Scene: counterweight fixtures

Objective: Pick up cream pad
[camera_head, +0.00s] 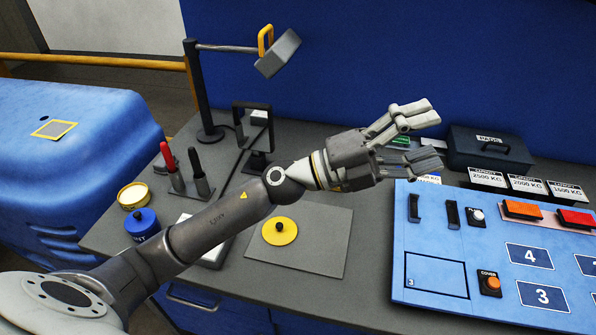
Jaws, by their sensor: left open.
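I cannot make out a clear cream pad in the head view. My left gripper (428,139) is open and empty, its fingers spread and pointing right, above the back of the grey bench. An orange block (522,210) and a red block (576,218) sit side by side on the blue panel (440,245), to the right of and below the gripper. A small green item (400,141) shows partly behind the fingers. My left arm hides part of the bench and part of a pale flat object (216,255). My right gripper is not in view.
A yellow disc (284,236) with a black knob lies on a grey mat (325,250). A lamp-like stand (204,100), a black toolbox (487,150) and several weight labels (527,184) stand at the back. A yellow tin (133,195) and blue pot (141,224) are left.

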